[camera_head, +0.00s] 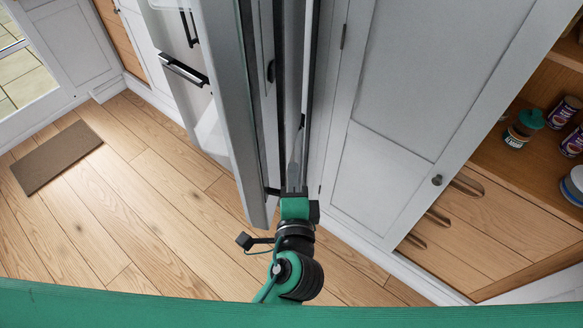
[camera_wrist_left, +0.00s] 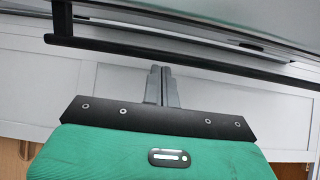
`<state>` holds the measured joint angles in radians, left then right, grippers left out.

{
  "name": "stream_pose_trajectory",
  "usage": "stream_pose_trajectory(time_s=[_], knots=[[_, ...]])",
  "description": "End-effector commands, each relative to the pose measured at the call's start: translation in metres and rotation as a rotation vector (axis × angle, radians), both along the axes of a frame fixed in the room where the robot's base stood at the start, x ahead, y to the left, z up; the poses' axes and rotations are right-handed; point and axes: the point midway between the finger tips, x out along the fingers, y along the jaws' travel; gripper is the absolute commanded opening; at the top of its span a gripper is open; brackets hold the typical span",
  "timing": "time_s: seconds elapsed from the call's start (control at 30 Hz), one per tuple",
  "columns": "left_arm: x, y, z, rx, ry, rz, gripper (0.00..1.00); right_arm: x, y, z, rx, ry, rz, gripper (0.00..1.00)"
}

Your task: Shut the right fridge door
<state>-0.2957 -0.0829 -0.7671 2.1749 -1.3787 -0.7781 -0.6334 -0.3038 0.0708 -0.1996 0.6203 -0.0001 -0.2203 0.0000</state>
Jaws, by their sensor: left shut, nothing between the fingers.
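The right fridge door (camera_head: 228,110) stands open in the middle of the head view, seen nearly edge-on as a tall grey panel. My left gripper (camera_head: 298,150) is to the right of this door, between it and the white cabinet front. In the left wrist view, the gripper's two fingers (camera_wrist_left: 160,85) are together and empty. A long black handle bar (camera_wrist_left: 180,53) runs across just beyond the fingertips there; I cannot tell whether they touch it. The fridge front (camera_head: 207,130) with black handles shows left of the door. My right gripper is not in view.
A tall white cabinet (camera_head: 400,90) stands close on the right. Beyond it, wooden shelves hold jars and cans (camera_head: 523,128), above wooden drawers (camera_head: 480,230). The wooden floor (camera_head: 130,200) at left is clear except for a brown mat (camera_head: 56,156).

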Motion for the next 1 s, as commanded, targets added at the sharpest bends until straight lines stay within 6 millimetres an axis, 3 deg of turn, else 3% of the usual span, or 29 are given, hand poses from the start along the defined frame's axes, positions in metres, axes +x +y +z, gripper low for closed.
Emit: stream_pose_trajectory(time_s=[0.63, 1.0], knots=[[-0.004, 0.002, 0.001, 0.0, -0.001, -0.005, 0.0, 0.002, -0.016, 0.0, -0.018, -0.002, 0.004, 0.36], [-0.003, 0.037, 0.003, 0.004, -0.002, -0.08, 0.0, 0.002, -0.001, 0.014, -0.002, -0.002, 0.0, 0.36]])
